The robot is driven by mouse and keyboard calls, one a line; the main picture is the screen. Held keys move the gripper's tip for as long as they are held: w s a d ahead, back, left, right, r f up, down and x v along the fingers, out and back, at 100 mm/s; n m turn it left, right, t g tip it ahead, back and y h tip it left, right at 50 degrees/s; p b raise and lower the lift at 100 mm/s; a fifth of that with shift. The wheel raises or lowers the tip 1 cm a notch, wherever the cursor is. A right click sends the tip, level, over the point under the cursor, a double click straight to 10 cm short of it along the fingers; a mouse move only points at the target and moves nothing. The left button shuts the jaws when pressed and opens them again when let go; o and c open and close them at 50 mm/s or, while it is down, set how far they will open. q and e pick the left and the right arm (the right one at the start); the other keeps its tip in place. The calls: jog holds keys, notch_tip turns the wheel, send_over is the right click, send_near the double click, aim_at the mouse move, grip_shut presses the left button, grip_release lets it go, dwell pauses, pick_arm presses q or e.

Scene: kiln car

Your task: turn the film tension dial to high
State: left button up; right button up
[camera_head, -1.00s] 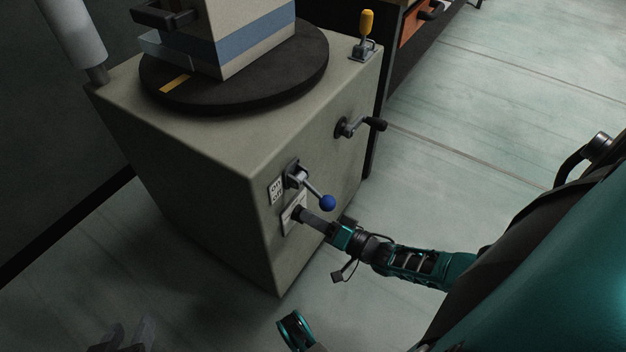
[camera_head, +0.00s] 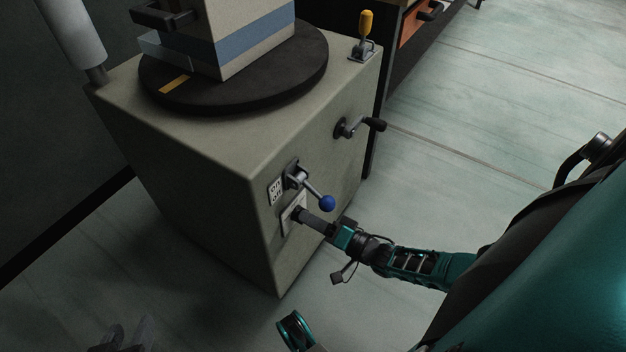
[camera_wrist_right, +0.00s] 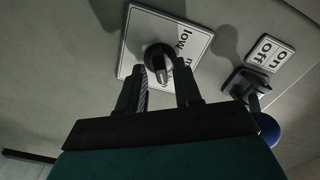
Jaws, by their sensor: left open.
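The film tension dial (camera_wrist_right: 158,59) is a dark round knob with a raised bar, on a white plate (camera_wrist_right: 134,57) on the machine's front. "Low" is readable on the plate; the other lettering is mostly hidden behind the dial and fingers. My right gripper (camera_wrist_right: 160,75) has one finger on each side of the dial; whether they press on it is unclear. In the head view my right gripper (camera_head: 312,224) reaches the plate from the right and covers most of the dial.
A blue-knobbed lever (camera_head: 327,203) stands just above the dial, close to my right gripper, beside an on/off label (camera_head: 276,191). A crank (camera_head: 350,127) sits farther right on the machine (camera_head: 200,165). A yellow-handled switch (camera_head: 366,24) and a round turntable (camera_head: 240,97) are on top.

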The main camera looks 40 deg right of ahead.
pick_arm(q)
jog(key=shift+s, duration=0.1)
pick_arm(e)
jog(key=shift+o, duration=0.3)
jog(key=shift+r, duration=0.1)
pick_arm(q)
jog(key=shift+a+r+p, duration=0.1)
jog(key=shift+a+p, duration=0.1)
jog(key=shift+p, duration=0.4)
pick_arm(e)
jog(key=v, duration=0.7)
jog(key=shift+s, duration=0.2)
jog(key=shift+d, duration=0.1)
pick_arm(q)
jog(key=shift+r, duration=0.2)
